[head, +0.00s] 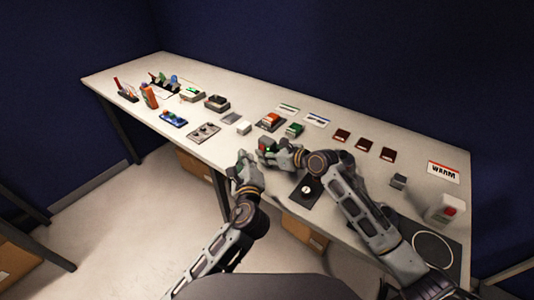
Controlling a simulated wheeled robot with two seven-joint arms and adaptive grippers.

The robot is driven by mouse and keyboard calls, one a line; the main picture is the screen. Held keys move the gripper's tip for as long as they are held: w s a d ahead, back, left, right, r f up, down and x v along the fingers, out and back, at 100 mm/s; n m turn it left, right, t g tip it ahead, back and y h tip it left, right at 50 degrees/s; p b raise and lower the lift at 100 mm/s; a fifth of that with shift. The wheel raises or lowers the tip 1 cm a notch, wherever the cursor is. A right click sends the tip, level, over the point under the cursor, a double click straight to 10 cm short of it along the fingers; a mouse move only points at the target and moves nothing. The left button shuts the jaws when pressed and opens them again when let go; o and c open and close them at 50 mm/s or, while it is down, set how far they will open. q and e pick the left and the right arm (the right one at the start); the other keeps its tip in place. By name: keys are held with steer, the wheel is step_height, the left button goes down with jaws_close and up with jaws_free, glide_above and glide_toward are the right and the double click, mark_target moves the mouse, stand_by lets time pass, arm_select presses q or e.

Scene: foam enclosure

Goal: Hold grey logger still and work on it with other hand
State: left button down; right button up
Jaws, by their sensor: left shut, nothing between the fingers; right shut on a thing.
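My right gripper (272,152) is over the front middle of the table, shut on a small grey thing (264,144) with a red spot and a green light. This looks like the grey logger, but the fingers hide much of it. I cannot tell whether it touches the table. My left gripper (243,160) is just left of it, shut and empty, with a small gap that is hard to judge. A small grey block (398,181) stands at the right of the table.
The long white table (345,133) carries an orange-topped device (270,121), a green-topped block (294,130), several dark red tiles (365,144), a WARM sign (443,172), a red-buttoned box (443,209) and a black pad with a dial (306,189). Tools stand far left.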

arm_select(q)
steer(key=shift+s+a, duration=0.75)
steer(key=shift+s, duration=0.2)
arm_select(e)
steer(key=o, duration=1.2)
steer(key=shift+c, duration=0.2)
steer(key=shift+s+d, duration=0.1)
steer(key=shift+v, duration=5.9)
steer(key=shift+r, duration=0.1)
arm_select(q)
steer(key=shift+s+d, duration=0.1)
steer(key=shift+d, duration=0.05)
arm_select(e)
steer(key=shift+d, duration=0.15)
